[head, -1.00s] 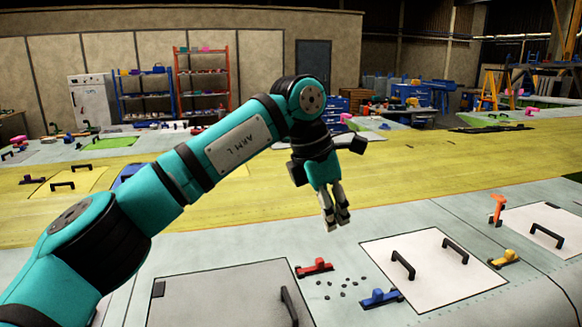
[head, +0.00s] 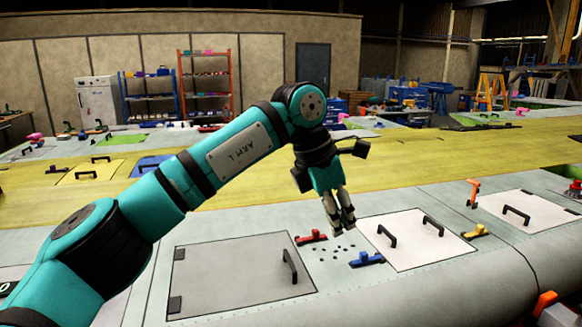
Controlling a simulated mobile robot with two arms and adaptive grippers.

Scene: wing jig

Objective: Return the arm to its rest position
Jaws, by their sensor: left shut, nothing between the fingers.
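My left arm, teal and black and marked ARM L, comes in from the lower left of the head view. Its gripper (head: 341,213) points down and hangs above the pale wing surface (head: 400,292), with its fingers together and nothing between them. The fingertips show close to a red clamp (head: 311,237) and several small dark holes or fasteners; the exact height above them is hard to tell. My right gripper is not in the view.
A grey panel (head: 225,277) with a black handle and a white panel (head: 405,252) with two handles lie on the wing. A blue clamp (head: 367,259), a yellow clamp (head: 476,232) and an orange clamp (head: 473,192) stand near them. A yellow-green strip (head: 430,160) runs behind.

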